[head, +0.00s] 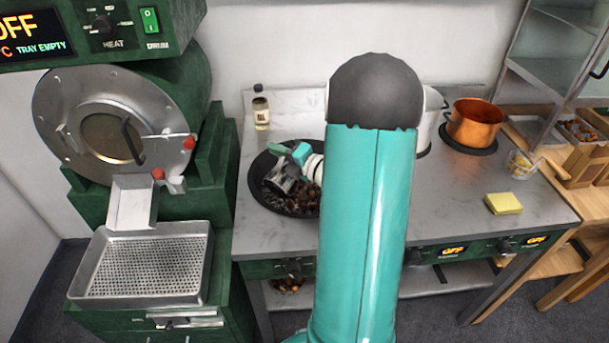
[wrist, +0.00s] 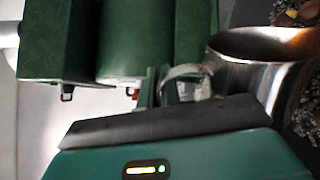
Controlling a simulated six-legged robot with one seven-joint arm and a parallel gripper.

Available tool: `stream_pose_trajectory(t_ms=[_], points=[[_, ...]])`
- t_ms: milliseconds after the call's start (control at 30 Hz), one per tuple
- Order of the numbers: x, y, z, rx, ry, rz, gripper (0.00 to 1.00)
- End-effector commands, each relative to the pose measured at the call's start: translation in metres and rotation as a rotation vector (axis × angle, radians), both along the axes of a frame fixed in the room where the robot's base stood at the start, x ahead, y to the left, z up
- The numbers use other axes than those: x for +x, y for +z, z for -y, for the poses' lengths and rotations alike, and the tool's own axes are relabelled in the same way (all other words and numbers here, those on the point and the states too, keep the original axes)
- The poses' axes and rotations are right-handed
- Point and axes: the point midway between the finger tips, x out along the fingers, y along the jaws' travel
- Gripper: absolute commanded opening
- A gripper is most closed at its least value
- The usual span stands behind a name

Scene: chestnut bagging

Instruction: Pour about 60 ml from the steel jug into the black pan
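The black pan (head: 257,190) stands on the steel counter with dark brown chestnuts in it. My gripper (head: 293,160) is above the pan and shut on the steel jug (head: 281,180). The jug is tilted over the pan; my arm hides part of the pan's right side. In the wrist view the jug (wrist: 268,75) shows its shiny rim and wall, close to the dark finger of my gripper (wrist: 190,100). Part of the pan (wrist: 247,12) shows behind it with chestnuts and small pale bits. I cannot tell whether liquid is flowing or how much is in the jug.
A bottle (head: 261,108) stands behind the pan. A copper pot (head: 476,124), a yellow sponge (head: 503,203) and a small glass (head: 521,165) are at the right. The green roaster (head: 180,95) with its perforated tray (head: 140,262) stands at the left.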

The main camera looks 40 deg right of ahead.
Motion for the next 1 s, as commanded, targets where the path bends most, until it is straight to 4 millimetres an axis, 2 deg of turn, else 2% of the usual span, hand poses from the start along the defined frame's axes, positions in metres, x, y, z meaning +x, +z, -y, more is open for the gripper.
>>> stream_pose_trajectory(t_ms=[267, 367, 500, 1000], points=[[0.0, 0.001, 0.001, 0.005, 0.001, 0.0, 0.0], [-0.003, -0.006, -0.021, -0.078, 0.003, 0.013, 0.0], [-0.005, -0.017, -0.035, -0.259, -0.002, 0.044, 0.0], [-0.008, -0.016, -0.049, -0.472, -0.007, 0.078, 0.0]])
